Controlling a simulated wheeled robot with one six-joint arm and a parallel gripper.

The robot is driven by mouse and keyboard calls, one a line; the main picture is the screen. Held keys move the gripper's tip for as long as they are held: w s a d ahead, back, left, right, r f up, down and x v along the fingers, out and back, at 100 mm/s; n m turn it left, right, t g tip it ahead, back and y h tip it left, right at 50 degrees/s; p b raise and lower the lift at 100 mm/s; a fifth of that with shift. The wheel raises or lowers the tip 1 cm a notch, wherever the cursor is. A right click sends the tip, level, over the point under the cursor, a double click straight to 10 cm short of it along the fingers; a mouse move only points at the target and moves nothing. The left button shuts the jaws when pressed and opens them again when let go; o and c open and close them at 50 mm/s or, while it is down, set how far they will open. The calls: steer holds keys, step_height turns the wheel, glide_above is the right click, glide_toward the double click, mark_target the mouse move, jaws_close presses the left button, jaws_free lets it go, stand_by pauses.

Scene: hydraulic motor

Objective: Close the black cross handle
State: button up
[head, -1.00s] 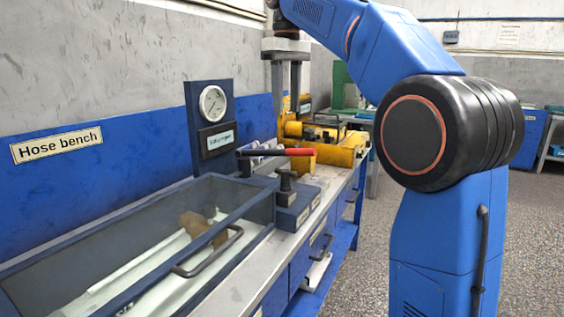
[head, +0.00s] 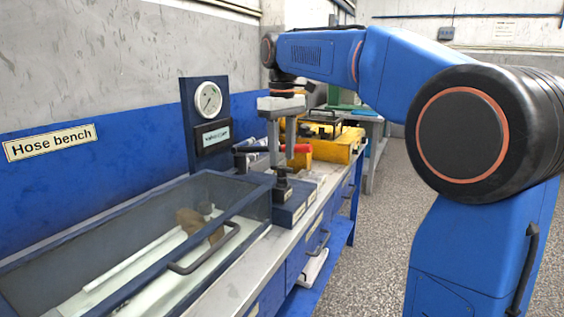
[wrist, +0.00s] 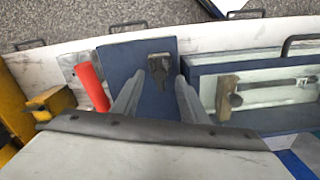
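The black cross handle (head: 283,171) stands on a dark blue block (head: 284,215) at the front of the bench. In the wrist view the black handle (wrist: 159,66) shows on the blue block's face, just beyond the gap between my fingertips. My gripper (head: 282,157) points down over it with its two grey fingers apart. The wrist view shows my gripper (wrist: 156,84) open with nothing clearly between the fingers. In the head view the fingers partly cover the handle's top, so I cannot tell whether they touch it.
A red lever grip (wrist: 91,86) lies left of the blue block in the wrist view, close to one finger. A glass-topped case with a bar handle (head: 205,250) sits nearer on the bench. Yellow equipment (head: 335,148) stands behind. A gauge panel (head: 208,125) is at the wall.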

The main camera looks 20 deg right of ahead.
mark_target(282, 171)
steer(key=shift+f, duration=1.5)
jaws_close()
